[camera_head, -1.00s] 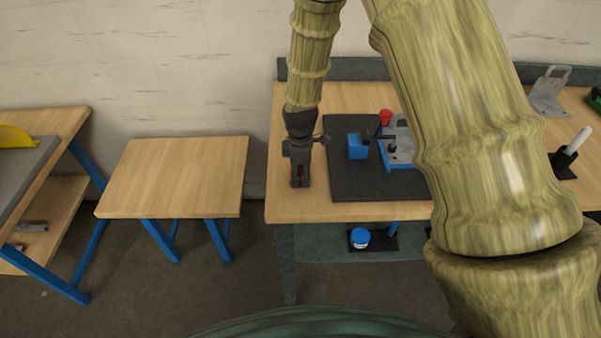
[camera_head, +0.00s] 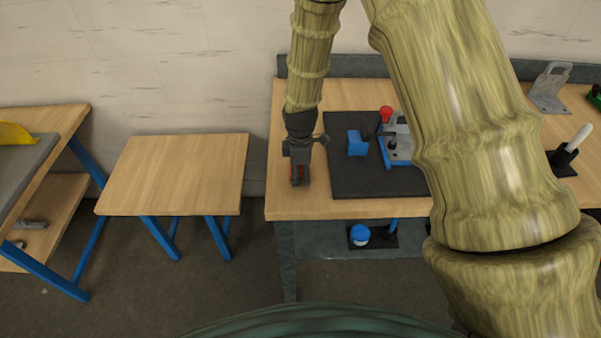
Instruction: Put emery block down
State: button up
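My gripper (camera_head: 299,182) points down at the left end of the wooden workbench (camera_head: 350,210), low over its top and left of the black mat. A small reddish-orange patch (camera_head: 297,172) shows between the fingers. It may be the emery block, but it is too small and too covered to be sure. I cannot make out whether the fingers press on it or stand apart from it, nor whether it touches the bench top.
The black mat (camera_head: 350,183) carries a blue block (camera_head: 357,143) and a grey and blue fixture (camera_head: 399,150). A red knob (camera_head: 386,113) stands behind. A bare wooden side table (camera_head: 175,175) stands left, across a gap. My arm hides part of the bench.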

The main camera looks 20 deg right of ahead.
jog(key=shift+r, duration=0.1)
jog(key=shift+w+r+p, duration=0.1)
jog(key=shift+r+p, duration=0.2)
jog(key=shift+r, duration=0.35)
jog(key=shift+r+b, duration=1.9)
jog(key=shift+r, duration=4.05)
jog(key=shift+d, duration=0.1)
